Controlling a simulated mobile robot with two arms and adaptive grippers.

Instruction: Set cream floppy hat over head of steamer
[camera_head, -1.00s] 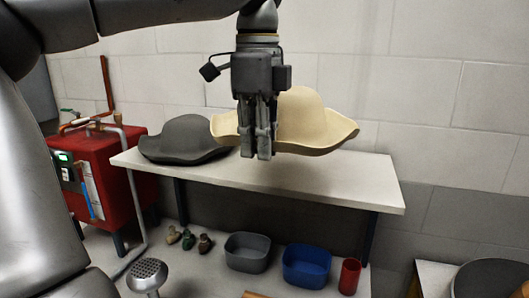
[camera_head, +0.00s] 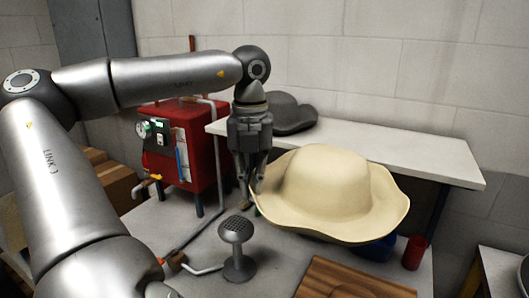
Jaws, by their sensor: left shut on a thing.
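The cream floppy hat (camera_head: 335,190) is held in the air, crown up, in front of the shelf. My left gripper (camera_head: 252,192) points down and is shut on the left edge of its brim. The steamer head (camera_head: 236,229) is a grey perforated dome on a short stem with a round foot, standing on the table below and left of the hat. The hat is apart from it, to its right. My right gripper is not in view.
A dark hat (camera_head: 290,115) lies on the white shelf (camera_head: 420,158). A red boiler (camera_head: 180,145) with pipes stands at the left. A wooden board (camera_head: 350,283) lies at the front.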

